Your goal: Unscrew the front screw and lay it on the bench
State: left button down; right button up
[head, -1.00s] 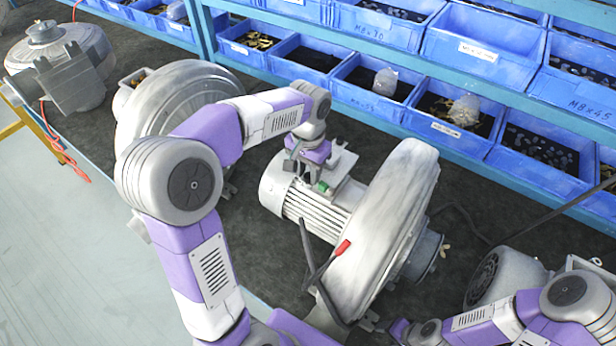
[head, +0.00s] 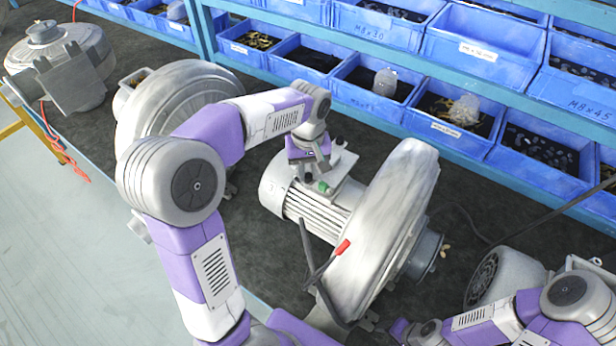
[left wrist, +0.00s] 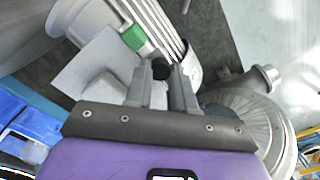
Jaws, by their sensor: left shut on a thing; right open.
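The blower stands on the dark bench, with a ribbed grey motor (head: 318,215) and a large round housing (head: 392,225). A pale terminal box (head: 345,192) with a green part (head: 323,187) sits on top of the motor; the green part also shows in the left wrist view (left wrist: 133,37). My left gripper (head: 308,180) is above this box, pointing down. In the left wrist view its fingers (left wrist: 165,78) are shut on the front screw, whose dark round head (left wrist: 160,68) shows between the tips. The screw's lower part is hidden.
Blue bins (head: 375,80) of small parts line the shelf behind. Another blower (head: 185,100) stands left of the motor, and a grey machine (head: 62,65) at far left. A red-tipped dark cable (head: 342,248) hangs before the housing.

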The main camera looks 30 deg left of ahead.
pick_arm(q)
jog(key=n, duration=1.6)
jog(key=shift+n, duration=0.3)
jog(key=c, duration=1.2)
grip_release()
jog(key=shift+c, duration=0.2)
